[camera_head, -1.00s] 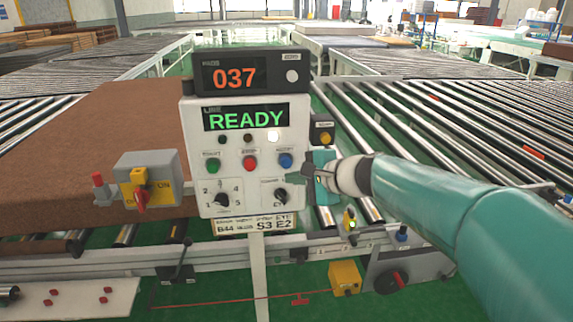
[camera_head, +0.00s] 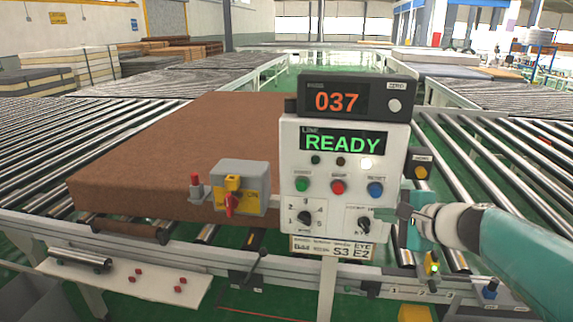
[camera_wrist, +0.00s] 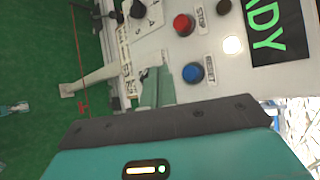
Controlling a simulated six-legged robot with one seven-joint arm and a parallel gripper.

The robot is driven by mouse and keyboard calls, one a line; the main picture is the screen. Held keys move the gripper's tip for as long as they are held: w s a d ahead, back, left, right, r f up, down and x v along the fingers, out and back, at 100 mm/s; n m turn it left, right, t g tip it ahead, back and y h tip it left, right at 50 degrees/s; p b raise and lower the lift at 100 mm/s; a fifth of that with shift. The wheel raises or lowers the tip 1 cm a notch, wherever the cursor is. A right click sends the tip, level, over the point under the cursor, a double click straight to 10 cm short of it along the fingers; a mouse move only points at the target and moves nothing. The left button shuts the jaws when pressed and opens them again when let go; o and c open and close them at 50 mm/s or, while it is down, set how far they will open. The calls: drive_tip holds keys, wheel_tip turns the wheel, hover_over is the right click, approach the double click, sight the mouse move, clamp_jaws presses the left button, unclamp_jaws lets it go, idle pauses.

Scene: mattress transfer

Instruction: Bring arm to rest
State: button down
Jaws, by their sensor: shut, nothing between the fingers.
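My gripper (camera_head: 407,217) is at the right edge of the white control panel (camera_head: 296,262) in the head view, beside its lower selector knob. Its fingers are shut with nothing between them. My teal arm reaches in from the right. The panel's display (camera_head: 342,143) reads READY in green, and the counter above it (camera_head: 337,101) reads 037. A green, a red (camera_head: 338,187) and a blue button (camera_head: 375,190) sit below the display. In the wrist view the panel is close, with the red button (camera_wrist: 183,25) and the blue button (camera_wrist: 193,72) near my gripper. I cannot tell whether the gripper touches the panel.
A brown mattress (camera_head: 150,160) lies on the rollers left of the panel. A grey switch box (camera_head: 241,188) with a red handle stands before it. Roller conveyors (camera_head: 500,165) extend to the right and back. A yellow button box (camera_head: 420,171) is just above my gripper.

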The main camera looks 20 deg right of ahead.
drive_tip(key=s+a+f+n+g+y, duration=0.1)
drive_tip(key=a+f+n+g+y, duration=0.2)
drive_tip(key=a+n, duration=1.15)
drive_tip(key=s+a+f+n+g+h, duration=0.4)
drive_tip(key=s+a+n, duration=0.2)
drive_tip(key=a, duration=0.6)
drive_tip(key=shift+s, duration=0.7)
drive_tip(key=shift+a+f, duration=0.1)
